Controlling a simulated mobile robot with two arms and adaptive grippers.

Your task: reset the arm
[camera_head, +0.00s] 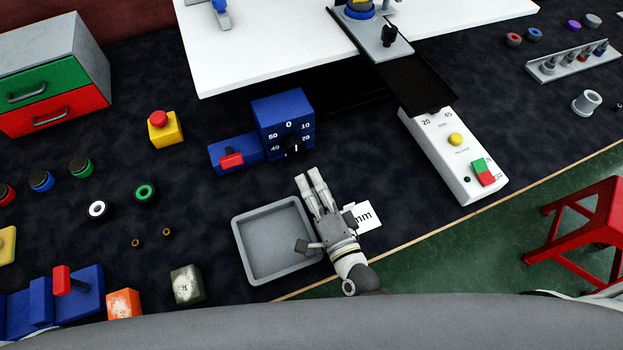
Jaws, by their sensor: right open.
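My right gripper (312,202) is in the lower middle of the head view, with its arm coming up from the bottom edge. Its fingers are spread open and I see nothing between them. Two fingers point up the picture and one points left, over the right rim of the grey tray (241,247). The tray is empty. My left gripper is not in view.
A white "mm" card (367,216) lies just right of the gripper. A blue dial box (283,112) stands above it, and a white switch box (445,160) to the right. A red stool (585,215) stands beyond the table edge. Dark table surface left of the tray holds small rings.

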